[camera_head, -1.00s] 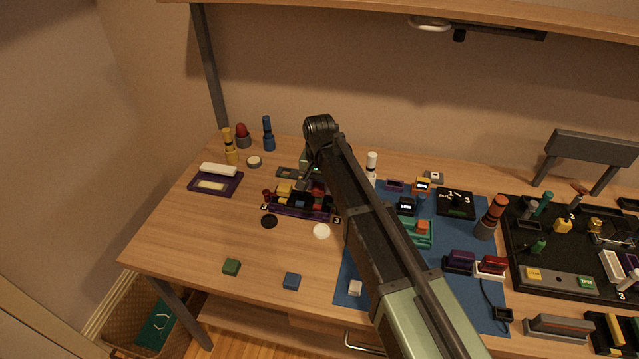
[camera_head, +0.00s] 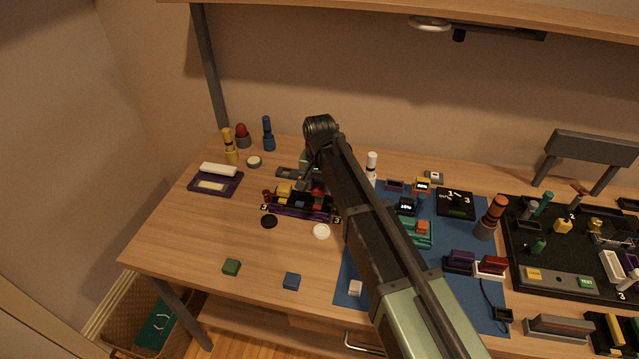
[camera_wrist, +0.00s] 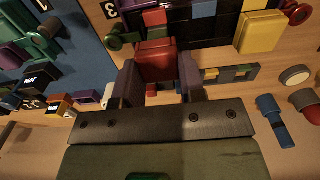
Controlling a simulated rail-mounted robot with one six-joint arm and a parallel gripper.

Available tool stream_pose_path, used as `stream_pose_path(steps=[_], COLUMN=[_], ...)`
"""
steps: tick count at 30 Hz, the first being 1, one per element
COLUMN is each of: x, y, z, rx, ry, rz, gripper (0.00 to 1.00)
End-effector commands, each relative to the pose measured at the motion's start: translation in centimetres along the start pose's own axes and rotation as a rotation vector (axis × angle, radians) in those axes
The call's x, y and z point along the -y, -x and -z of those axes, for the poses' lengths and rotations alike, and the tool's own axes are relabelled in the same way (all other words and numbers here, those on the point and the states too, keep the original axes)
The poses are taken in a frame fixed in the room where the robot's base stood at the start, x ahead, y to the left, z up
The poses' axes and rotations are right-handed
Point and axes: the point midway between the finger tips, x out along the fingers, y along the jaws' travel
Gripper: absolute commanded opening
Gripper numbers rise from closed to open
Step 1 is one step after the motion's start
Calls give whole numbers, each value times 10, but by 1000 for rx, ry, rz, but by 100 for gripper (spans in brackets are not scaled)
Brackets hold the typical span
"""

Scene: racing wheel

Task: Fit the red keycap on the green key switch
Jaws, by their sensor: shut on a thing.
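In the wrist view my gripper (camera_wrist: 160,78) is shut on the red keycap (camera_wrist: 155,58), with one dark finger on each side of it. The keycap is over the edge of the key board, close to a smaller red part (camera_wrist: 155,18). The board shows a blue piece (camera_wrist: 204,9) and a yellow keycap (camera_wrist: 262,32). In the head view the purple board (camera_head: 300,212) lies at the middle of the desk, partly behind my arm. Whether the keycap touches anything below is unclear.
Loose green (camera_head: 231,267), blue (camera_head: 291,280) and white (camera_head: 354,287) caps lie at the desk's front. A black disc (camera_head: 269,221) and a white disc (camera_head: 321,231) lie before the board. A blue mat (camera_head: 380,268) with several devices is to the right.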

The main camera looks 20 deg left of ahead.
Motion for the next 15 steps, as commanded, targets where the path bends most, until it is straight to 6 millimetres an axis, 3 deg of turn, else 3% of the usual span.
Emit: stream_pose_path(steps=[15], x=[0], y=[-13], z=[0], rx=[0], ry=[0], rz=[0], gripper=[15])
